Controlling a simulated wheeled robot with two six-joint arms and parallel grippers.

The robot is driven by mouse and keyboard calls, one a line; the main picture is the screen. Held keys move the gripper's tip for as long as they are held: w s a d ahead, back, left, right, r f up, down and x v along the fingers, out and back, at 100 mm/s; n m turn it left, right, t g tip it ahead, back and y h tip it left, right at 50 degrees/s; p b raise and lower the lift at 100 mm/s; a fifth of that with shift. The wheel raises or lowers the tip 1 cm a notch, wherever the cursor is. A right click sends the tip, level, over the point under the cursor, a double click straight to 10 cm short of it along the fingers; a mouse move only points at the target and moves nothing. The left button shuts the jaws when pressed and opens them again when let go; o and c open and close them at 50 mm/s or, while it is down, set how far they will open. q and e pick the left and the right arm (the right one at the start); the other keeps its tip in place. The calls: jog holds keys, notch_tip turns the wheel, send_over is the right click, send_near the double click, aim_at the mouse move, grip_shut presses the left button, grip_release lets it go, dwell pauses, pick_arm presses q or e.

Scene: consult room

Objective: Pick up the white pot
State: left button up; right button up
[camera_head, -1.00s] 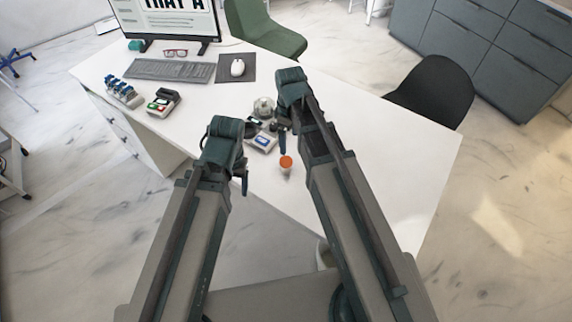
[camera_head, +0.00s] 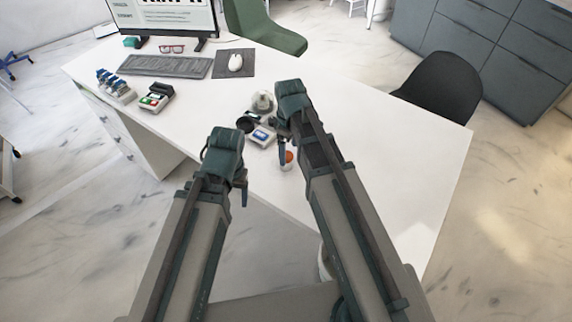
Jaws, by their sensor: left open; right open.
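A small white pot (camera_head: 286,167) with an orange lid stands on the white desk (camera_head: 400,140), close to its near edge. My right arm partly covers its right side. My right gripper (camera_head: 285,125) is open above the desk, just beyond the pot in the picture. No contact with the pot shows. My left gripper (camera_head: 240,178) is open, left of the pot and near the desk's front edge. The arms hide most of both pairs of fingers.
A blue and white box (camera_head: 262,136), a dark round item (camera_head: 246,124) and a clear domed item (camera_head: 263,101) stand between the grippers. A keyboard (camera_head: 165,67), mouse (camera_head: 236,63) and monitor are farther back. The desk's right part is clear. A black chair (camera_head: 443,88) stands right.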

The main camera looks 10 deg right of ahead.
jog(key=f+b, duration=0.5)
jog(key=shift+s+a+f, duration=0.1)
jog(key=shift+a+f, duration=0.05)
jog(key=shift+a, duration=0.25)
jog(key=c, duration=1.4)
jog(key=shift+r, duration=0.25)
